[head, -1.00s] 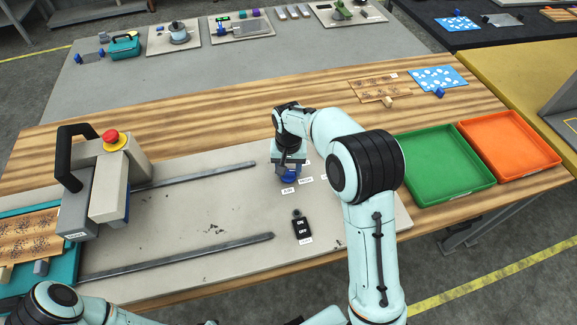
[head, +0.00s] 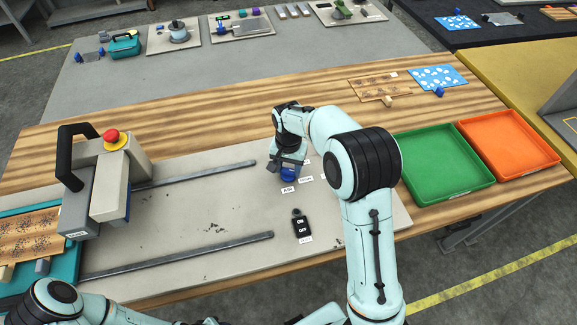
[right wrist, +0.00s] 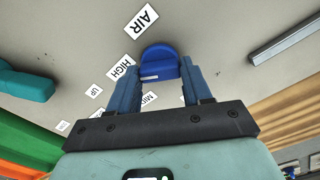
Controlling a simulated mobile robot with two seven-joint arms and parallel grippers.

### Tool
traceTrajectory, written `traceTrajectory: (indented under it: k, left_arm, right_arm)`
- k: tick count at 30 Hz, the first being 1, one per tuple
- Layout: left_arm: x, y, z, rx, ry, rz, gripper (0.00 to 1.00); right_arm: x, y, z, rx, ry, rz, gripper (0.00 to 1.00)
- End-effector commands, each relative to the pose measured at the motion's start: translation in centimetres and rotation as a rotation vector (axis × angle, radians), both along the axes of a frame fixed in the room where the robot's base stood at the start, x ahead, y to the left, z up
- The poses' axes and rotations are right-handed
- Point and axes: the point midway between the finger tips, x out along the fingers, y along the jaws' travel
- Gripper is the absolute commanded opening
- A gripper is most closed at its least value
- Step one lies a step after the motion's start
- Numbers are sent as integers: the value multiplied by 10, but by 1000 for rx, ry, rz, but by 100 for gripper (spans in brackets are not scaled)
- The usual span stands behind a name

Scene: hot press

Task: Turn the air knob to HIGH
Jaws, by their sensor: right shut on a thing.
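The blue air knob (right wrist: 158,62) stands on the grey press base plate (head: 200,220). It sits between the two blue fingers of my right gripper (right wrist: 158,74), which is shut on it. The AIR label (right wrist: 142,20) is beside the knob, and the HIGH label (right wrist: 122,67) is to its left in the right wrist view. The MID label (right wrist: 149,98) is partly hidden by the gripper. A short white mark shows on the knob; which label it points at I cannot tell. In the head view my right gripper (head: 287,172) mostly covers the knob. My left gripper is out of view.
A black ON/OFF switch (head: 302,226) is near the knob. Two metal rails (head: 180,256) run along the plate to the press head (head: 115,185) with a red button (head: 115,140). Green (head: 445,193) and orange (head: 540,152) trays stand right of my right arm.

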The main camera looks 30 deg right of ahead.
Motion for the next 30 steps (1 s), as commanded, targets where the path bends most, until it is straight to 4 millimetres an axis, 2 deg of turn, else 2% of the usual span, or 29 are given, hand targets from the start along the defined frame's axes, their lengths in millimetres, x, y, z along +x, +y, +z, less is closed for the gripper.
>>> traceTrajectory:
  k: [1,3,14,17,30]
  left_arm:
    - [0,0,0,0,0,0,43]
    - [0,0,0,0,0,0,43]
    - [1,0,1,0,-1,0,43]
    - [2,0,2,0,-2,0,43]
    - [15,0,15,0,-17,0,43]
  right_arm:
    - [0,0,0,1,-1,-4,59]
    - [0,0,0,1,-1,-4,74]
    - [1,0,5,1,-4,-1,74]
    - [1,0,19,1,-5,0,74]
    - [1,0,112,1,-7,-2,74]
